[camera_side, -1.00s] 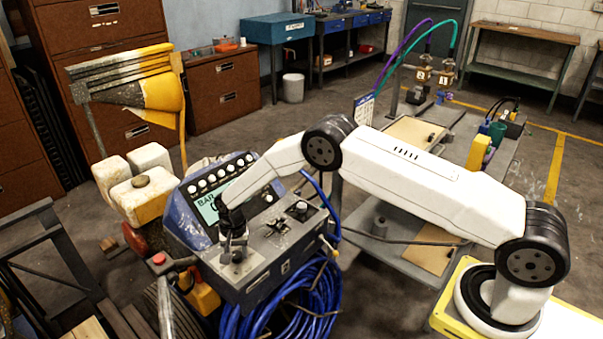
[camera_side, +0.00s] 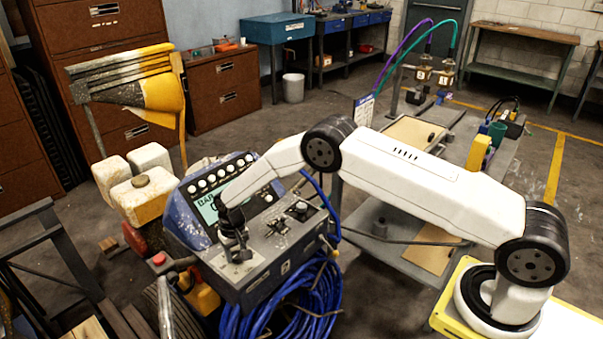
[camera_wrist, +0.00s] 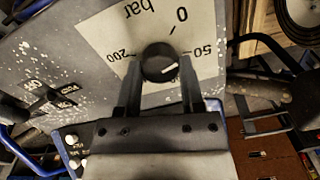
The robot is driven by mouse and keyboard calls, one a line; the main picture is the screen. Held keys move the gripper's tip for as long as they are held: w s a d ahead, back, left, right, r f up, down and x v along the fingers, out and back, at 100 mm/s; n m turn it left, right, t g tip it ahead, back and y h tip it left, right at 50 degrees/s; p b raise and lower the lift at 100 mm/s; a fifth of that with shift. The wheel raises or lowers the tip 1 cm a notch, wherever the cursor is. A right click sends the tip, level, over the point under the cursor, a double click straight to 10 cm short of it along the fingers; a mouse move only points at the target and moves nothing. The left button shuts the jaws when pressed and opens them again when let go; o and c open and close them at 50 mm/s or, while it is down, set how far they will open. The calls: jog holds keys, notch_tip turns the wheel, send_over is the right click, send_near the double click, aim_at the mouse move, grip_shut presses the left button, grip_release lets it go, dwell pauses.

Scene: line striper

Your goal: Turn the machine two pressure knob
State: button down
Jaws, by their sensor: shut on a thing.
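The line striper (camera_side: 240,265) stands at the left of centre in the side view, with a grey sloped control panel and a lit screen (camera_side: 207,208) reading BAR. The round black pressure knob (camera_wrist: 158,62) is in the wrist view, on a pale dial plate (camera_wrist: 110,32) marked bar, 0, 50 and 200. My gripper (camera_wrist: 160,85) is shut on the knob, one finger on each side. In the side view my gripper (camera_side: 236,248) is over the panel's left part and hides the knob.
Blue hose (camera_side: 300,295) hangs in coils below the panel. A grey cart (camera_side: 400,225) stands behind my arm. A red button (camera_side: 159,259) is on the handle at left.

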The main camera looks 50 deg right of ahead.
aim_at(237, 253)
jog(key=n, duration=0.6)
dwell(0.5)
jog(key=shift+c, duration=1.1)
grip_release()
jog(key=shift+r, duration=3.9)
jog(key=shift+d, duration=0.1)
